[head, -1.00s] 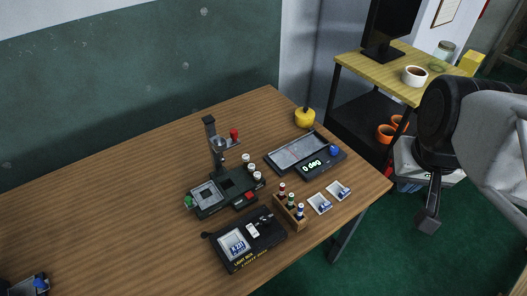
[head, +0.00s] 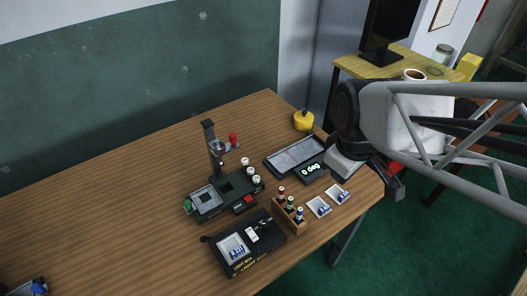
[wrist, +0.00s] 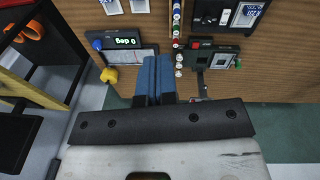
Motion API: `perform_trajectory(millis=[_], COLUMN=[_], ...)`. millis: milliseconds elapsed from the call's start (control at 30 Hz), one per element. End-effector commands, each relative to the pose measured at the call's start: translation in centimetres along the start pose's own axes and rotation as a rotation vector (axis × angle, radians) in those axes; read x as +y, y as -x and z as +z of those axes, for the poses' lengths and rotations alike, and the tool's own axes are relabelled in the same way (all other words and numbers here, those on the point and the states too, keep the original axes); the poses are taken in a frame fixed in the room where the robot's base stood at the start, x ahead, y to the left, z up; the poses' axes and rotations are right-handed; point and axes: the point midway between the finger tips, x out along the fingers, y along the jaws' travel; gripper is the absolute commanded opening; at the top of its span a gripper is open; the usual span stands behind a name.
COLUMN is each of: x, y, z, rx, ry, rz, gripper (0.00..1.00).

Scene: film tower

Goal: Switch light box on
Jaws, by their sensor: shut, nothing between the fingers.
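The light box (head: 258,258) is a flat black box with yellow lettering at the front of the wooden desk. A lit-looking pale panel (head: 233,247) with a blue label is on its left part, and a small white switch (head: 252,234) is right of the panel. In the wrist view part of the light box (wrist: 208,17) shows at the top right edge. My gripper (wrist: 153,62) is shut and empty, its blue fingers together, apart from the light box. In the head view my arm hangs at the desk's right end, and the fingertips are not clear there.
An enlarger-like stand (head: 217,150) on a black base is behind the light box. A wooden rack (head: 288,213) with small bottles and two small cards (head: 319,207) lie to its right. A tray with a "0 deg" display (head: 311,169) and a yellow weight (head: 304,120) stand farther back.

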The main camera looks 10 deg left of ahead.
Motion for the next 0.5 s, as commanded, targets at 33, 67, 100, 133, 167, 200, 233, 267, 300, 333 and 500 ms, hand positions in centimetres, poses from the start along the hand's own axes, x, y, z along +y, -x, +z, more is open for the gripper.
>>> perform_trajectory(millis=[33, 67, 100, 133, 167, 200, 233, 267, 300, 333, 500], x=[-0.4, -0.6, -0.9, -1.2, -1.4, -1.7, -2.0, -2.2, -2.6, -2.8, -4.5], y=[-0.5, -0.7, -1.1, -1.3, -1.6, -1.9, -2.1, -2.4, -2.8, -3.0, -4.5], z=[-0.7, -1.1, -1.6, -1.9, -2.3, -2.7, -3.1, -3.5, -3.9, -4.3, -6.1], rx=[-0.003, -0.005, -0.007, -0.009, -0.010, -0.011, -0.012, -0.013, -0.015, -0.016, -0.021], ry=[0.055, 0.088, 0.131, 0.164, 0.197, 0.241, 0.274, 0.306, 0.351, 0.383, 0.569], rz=[-0.006, -0.010, -0.014, -0.017, -0.020, -0.024, -0.027, -0.030, -0.035, -0.039, -0.057], gripper=[0.00, 0.00, 0.00, 0.00, 0.00, 0.00, 0.00, 0.00, 0.00, 0.00, 0.00])
